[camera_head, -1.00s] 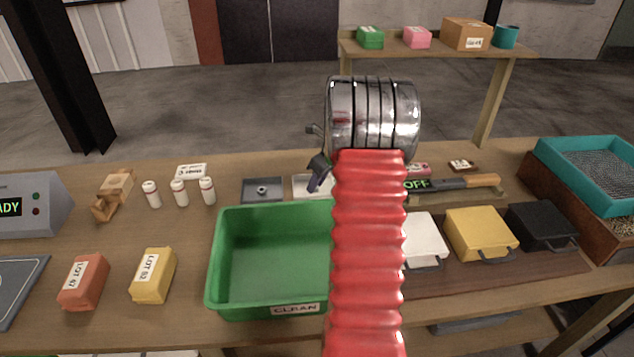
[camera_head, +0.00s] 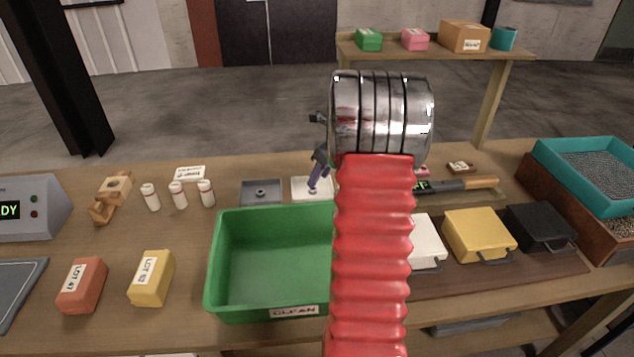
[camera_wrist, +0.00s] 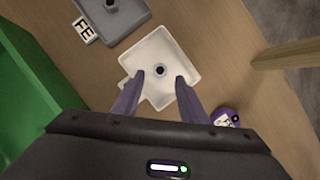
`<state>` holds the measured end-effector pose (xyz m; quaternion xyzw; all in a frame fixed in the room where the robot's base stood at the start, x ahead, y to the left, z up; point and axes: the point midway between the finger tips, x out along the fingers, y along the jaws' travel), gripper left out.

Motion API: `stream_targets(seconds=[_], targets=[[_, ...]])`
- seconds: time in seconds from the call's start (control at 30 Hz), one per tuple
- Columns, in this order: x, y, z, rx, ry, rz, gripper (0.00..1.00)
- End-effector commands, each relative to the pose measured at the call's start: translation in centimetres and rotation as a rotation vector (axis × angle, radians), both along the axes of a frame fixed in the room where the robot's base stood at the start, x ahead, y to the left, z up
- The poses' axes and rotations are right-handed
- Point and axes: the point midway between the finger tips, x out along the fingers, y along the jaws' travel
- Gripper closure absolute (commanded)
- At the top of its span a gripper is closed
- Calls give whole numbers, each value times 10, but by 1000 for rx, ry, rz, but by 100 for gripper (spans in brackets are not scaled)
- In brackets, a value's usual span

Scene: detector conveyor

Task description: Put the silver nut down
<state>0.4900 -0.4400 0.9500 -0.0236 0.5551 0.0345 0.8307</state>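A small silver nut (camera_wrist: 160,70) with a dark hole lies on the white tray (camera_wrist: 166,52) in the wrist view. My gripper (camera_wrist: 160,76) is open, its two purple fingers apart on either side of the nut with gaps between. In the head view one purple finger of my gripper (camera_head: 315,186) shows over the white tray (camera_head: 298,189), and the arm hides the other. The grey tray (camera_head: 246,196), left of the white one, holds a dark round piece (camera_head: 262,192).
A green bin (camera_head: 265,255) marked CLEAN stands in front of the trays. Several white-capped vials (camera_head: 178,195) stand to the left. A tool with a wooden handle (camera_head: 482,182) and lidded boxes (camera_head: 480,232) are to the right. A purple round object (camera_wrist: 224,118) lies near the white tray.

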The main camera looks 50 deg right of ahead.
Motion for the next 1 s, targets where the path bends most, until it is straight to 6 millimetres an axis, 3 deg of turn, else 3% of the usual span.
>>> stream_targets(seconds=[0.2,0.4,1.0], targets=[[-15,-2,37,-3,-2,0,61],[-24,-2,60,-1,-1,0,61],[-27,-2,65,1,0,1,61]])
